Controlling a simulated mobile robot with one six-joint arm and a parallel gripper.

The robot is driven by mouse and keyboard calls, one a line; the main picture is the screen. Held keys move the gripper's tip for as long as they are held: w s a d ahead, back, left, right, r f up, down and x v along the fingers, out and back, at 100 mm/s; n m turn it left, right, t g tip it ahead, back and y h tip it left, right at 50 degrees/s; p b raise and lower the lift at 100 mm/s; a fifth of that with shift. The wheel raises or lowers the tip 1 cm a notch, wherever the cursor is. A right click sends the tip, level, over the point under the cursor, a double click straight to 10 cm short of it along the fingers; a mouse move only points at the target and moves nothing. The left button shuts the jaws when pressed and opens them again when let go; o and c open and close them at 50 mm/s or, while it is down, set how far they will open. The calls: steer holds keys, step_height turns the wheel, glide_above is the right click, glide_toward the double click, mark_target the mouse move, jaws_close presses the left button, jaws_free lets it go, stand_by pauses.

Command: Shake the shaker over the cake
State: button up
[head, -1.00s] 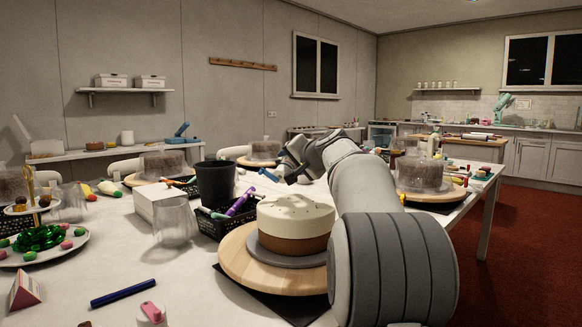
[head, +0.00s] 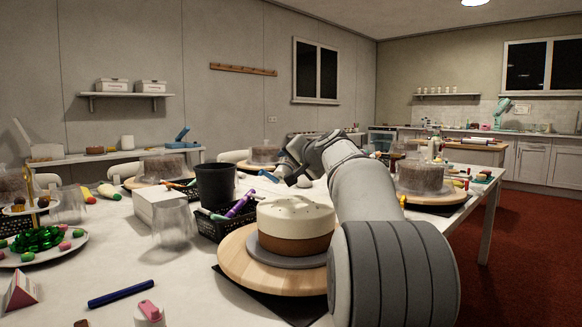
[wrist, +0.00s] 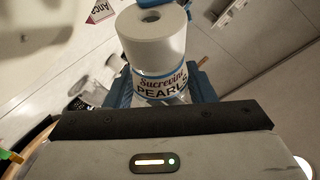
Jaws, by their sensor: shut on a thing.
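A round cake (head: 296,228), cream on top and brown below, sits on a grey board on a wooden turntable (head: 238,268) in the head view. The shaker (wrist: 160,70) shows in the wrist view: a white cylinder with a "Sucrevine PEARLS" label and a hole in its pale end. My gripper (wrist: 160,88) has its blue fingers on both sides of the shaker, shut on it. In the head view my arm reaches past the cake's right side, and its far end is behind the cake. The shaker cannot be made out there.
A dark grey bucket (head: 215,184) and a black basket (head: 210,228) with coloured tubes stand left of the cake. A covered cake (head: 420,177) stands to the right.

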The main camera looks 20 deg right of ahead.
steer(key=shift+a+r+b, duration=0.1)
steer(key=shift+r+b, duration=0.05)
steer(key=shift+b, duration=0.35)
steer(key=shift+r, duration=0.1)
steer(key=shift+w+d+r+p, duration=0.15)
steer(key=shift+d+r+p, duration=0.1)
steer(key=shift+d+p, duration=0.15)
steer(key=shift+a+f+b, duration=0.15)
steer(key=shift+f+b, duration=0.15)
steer(key=shift+b, duration=0.1)
steer(key=shift+s+a+f+b, duration=0.15)
steer(key=shift+s+a+b, duration=0.05)
steer(key=shift+a+b, duration=0.1)
steer(key=shift+s+r+n+t+h, duration=0.1)
steer(key=shift+r+n+t+h, duration=0.2)
steer(key=shift+r+n+t, duration=0.1)
